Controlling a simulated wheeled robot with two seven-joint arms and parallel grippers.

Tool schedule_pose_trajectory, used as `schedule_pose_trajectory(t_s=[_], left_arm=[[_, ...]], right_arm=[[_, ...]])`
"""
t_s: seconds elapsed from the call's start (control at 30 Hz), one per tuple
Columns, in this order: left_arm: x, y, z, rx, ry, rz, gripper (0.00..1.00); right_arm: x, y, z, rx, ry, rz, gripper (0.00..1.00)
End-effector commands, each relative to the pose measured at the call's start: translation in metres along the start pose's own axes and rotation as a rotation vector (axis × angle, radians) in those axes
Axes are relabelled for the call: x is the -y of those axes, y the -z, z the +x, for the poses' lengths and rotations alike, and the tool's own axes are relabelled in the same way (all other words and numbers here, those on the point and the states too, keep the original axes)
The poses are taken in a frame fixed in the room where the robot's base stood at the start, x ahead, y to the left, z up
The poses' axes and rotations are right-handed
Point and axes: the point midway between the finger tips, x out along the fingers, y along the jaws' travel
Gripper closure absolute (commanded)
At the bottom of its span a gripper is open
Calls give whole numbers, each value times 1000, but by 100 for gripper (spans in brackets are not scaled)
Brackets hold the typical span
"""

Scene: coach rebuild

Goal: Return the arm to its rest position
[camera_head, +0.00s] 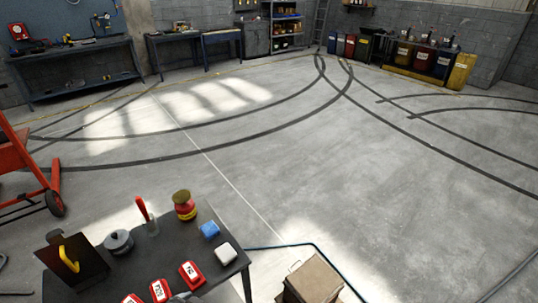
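Neither of my arms can be made out for sure, and no gripper fingers show in the head view. A small grey shape (184,297) is cut off by the bottom edge, beside the red boxes. I cannot tell what it is. Below me at the left stands a dark table (150,262).
A brown box (313,280) stands right of the table. A red wheeled frame (20,160) is at the left edge. Workbenches (80,70), shelves (287,25) and several coloured bins (420,58) line the far walls. The marked concrete floor (300,160) between is clear.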

Motion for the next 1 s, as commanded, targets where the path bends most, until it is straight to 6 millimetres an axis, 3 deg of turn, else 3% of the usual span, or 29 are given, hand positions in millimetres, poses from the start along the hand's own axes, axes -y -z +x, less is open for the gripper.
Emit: schedule_pose_trajectory(t_s=[0.1, 0.4, 0.57, 0.77, 0.87, 1.0], left_arm=[[12, -46, -16, 121, 37, -100, 0], [28, -138, -60, 375, 86, -260, 0], [26, -160, -3, 384, 78, -248, 0], [22, -202, 60, 410, 72, -245, 0], [18, -233, 98, 427, 66, -244, 0], [6, -298, 158, 458, 56, -239, 0]], right_arm=[[0, 0, 0, 0, 0, 0, 48], [-2, 0, 0, 1, -2, -1, 48], [-2, -2, 10, 1, -2, -1, 48], [-2, -3, 20, 1, -2, -1, 48], [-2, -3, 27, 0, -3, -1, 48], [-2, -4, 40, 0, -2, -1, 48]])
